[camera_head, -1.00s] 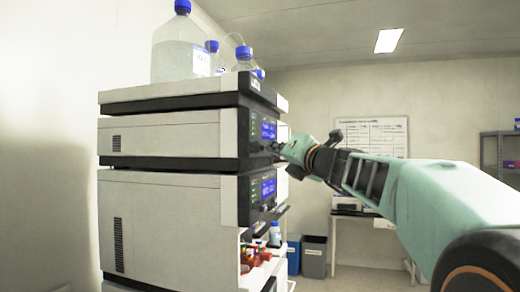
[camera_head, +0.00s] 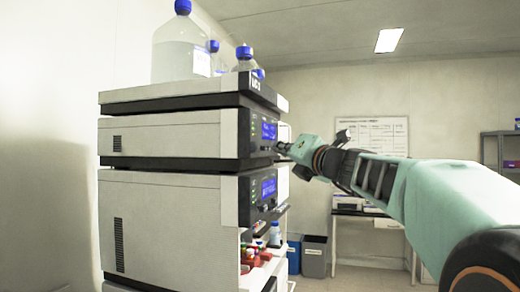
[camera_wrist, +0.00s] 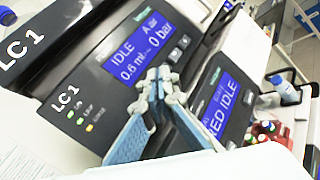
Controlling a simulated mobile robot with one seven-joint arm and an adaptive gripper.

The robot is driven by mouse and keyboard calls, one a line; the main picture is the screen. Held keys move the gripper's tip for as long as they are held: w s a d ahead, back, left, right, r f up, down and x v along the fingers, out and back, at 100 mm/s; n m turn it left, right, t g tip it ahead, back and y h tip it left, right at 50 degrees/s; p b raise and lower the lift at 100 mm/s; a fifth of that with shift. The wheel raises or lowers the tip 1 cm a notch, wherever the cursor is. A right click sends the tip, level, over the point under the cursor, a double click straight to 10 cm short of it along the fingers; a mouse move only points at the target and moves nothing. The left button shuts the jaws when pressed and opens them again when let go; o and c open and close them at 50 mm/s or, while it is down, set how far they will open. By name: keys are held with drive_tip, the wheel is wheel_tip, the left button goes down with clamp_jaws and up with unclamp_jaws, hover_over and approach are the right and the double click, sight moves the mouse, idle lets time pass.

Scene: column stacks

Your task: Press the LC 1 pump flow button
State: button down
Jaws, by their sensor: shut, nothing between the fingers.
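The LC 1 pump module (camera_head: 170,136) is the upper pale unit of the stack. Its dark front panel (camera_wrist: 100,88) carries the LC 1 label, small status lights and a lit blue display (camera_wrist: 135,55) reading IDLE, with ml and bar values. My gripper (camera_wrist: 160,86) is shut and empty. In the wrist view its fingertips overlap the panel just below the display. In the head view it (camera_head: 281,148) is close in front of the module's front face. I cannot tell whether the tips touch the panel. The flow button is not clearly seen; the fingers cover that part of the panel.
A second module with a blue display (camera_head: 268,187) sits below. Blue-capped bottles (camera_head: 182,50) stand on top of the stack. Red-capped vials (camera_wrist: 270,130) and a small blue-capped bottle (camera_wrist: 285,90) stand lower down. Bins (camera_head: 314,256) and a desk are behind.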

drive_tip(key=d, duration=0.1)
drive_tip(key=s+d, duration=0.1)
drive_tip(key=d, duration=0.1)
drive_tip(key=s+d, duration=0.1)
drive_tip(key=shift+d+p, duration=0.3)
drive_tip(key=shift+p, duration=0.05)
idle(0.8)
